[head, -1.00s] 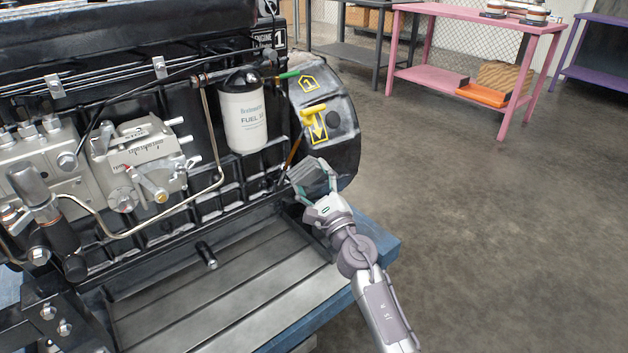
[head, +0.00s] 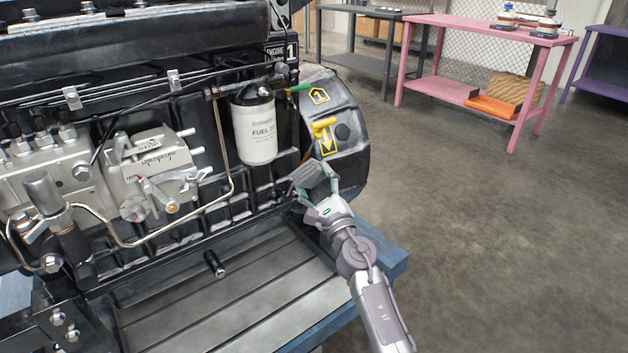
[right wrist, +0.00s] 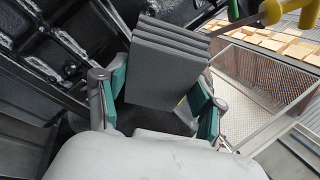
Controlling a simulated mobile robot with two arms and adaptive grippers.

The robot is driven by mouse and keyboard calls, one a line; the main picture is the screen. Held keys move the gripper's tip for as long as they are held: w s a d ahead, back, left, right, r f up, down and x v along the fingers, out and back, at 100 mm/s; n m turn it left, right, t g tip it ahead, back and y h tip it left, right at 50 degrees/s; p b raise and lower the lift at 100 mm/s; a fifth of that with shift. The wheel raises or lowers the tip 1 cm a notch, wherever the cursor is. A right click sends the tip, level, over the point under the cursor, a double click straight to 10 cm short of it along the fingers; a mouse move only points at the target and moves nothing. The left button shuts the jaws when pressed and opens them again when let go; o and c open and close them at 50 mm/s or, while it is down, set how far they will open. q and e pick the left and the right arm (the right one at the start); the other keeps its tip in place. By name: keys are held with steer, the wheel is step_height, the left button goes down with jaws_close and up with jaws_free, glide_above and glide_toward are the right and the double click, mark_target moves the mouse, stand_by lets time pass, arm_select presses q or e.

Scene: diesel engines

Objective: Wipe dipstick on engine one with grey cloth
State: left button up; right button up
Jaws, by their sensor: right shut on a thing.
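Engine one (head: 120,90) is the large black engine on the left in the head view, with a number 1 plate. The dipstick's yellow T-shaped handle (head: 323,125) is at its right end, beside a yellow arrow label. The yellow handle (right wrist: 270,12) also shows at the top of the right wrist view, with a thin dark rod running left from it towards the cloth. My right gripper (head: 318,188) is shut on the folded grey cloth (head: 304,176), below the handle. In the wrist view the cloth (right wrist: 165,65) stands between the fingers; whether it touches the rod is unclear. My left gripper is out of view.
The engine stands on a blue stand (head: 393,262) with a grooved metal tray (head: 180,305). A white fuel filter (head: 255,130) is left of the dipstick. A pink table (head: 500,30) stands at the back right. The floor (head: 480,220) on the right is clear.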

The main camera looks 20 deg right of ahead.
mark_target(315, 162)
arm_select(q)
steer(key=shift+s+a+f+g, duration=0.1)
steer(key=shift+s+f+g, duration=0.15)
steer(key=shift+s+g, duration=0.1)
arm_select(e)
steer(key=shift+w+a+r, duration=0.25)
steer(key=shift+w+r, duration=0.25)
steer(key=shift+w, duration=0.25)
